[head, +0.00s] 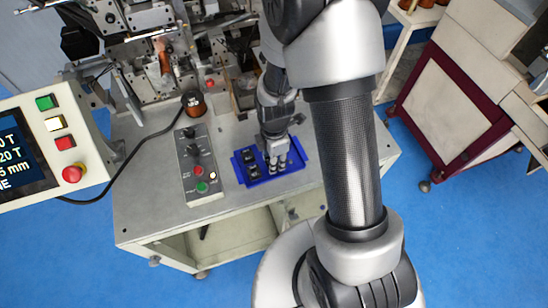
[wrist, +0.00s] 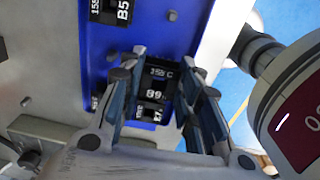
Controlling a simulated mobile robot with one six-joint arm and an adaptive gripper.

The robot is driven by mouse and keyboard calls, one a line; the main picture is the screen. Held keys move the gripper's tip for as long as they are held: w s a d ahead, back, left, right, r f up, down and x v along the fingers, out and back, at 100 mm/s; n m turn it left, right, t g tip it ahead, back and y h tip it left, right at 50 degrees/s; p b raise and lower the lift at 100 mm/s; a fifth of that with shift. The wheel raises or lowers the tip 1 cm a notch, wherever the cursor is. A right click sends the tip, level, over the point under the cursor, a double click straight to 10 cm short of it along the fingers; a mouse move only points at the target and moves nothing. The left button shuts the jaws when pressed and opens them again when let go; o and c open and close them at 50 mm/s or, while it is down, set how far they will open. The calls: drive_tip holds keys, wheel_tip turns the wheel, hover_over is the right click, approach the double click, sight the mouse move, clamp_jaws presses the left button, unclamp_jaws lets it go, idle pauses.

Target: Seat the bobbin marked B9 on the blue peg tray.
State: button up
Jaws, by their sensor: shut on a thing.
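The blue peg tray (head: 258,181) lies on the machine table, and its blue surface also shows in the wrist view (wrist: 155,28). My gripper (head: 277,160) points down over the tray's middle and right part. In the wrist view my gripper (wrist: 158,78) is shut on the black bobbin marked B9 (wrist: 157,92), with a finger on each side. I cannot tell whether B9 touches the tray or hangs just above it. A bobbin marked B5 (wrist: 110,10) stands on the tray to the upper left. Black bobbins (head: 250,157) also show on the tray's left side in the head view.
A grey control box (head: 199,165) with knobs and buttons stands left of the tray. A copper-wound spool (head: 193,103) is behind it. The winder's metal parts (head: 165,65) rise at the back. A screen panel (head: 30,150) juts in at the left.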

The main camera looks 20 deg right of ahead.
drive_tip(key=shift+f, duration=0.2)
drive_tip(key=shift+f+b, duration=0.85)
drive_tip(key=o, duration=0.9)
drive_tip(key=shift+r, duration=0.15)
drive_tip(key=shift+r, duration=5.9)
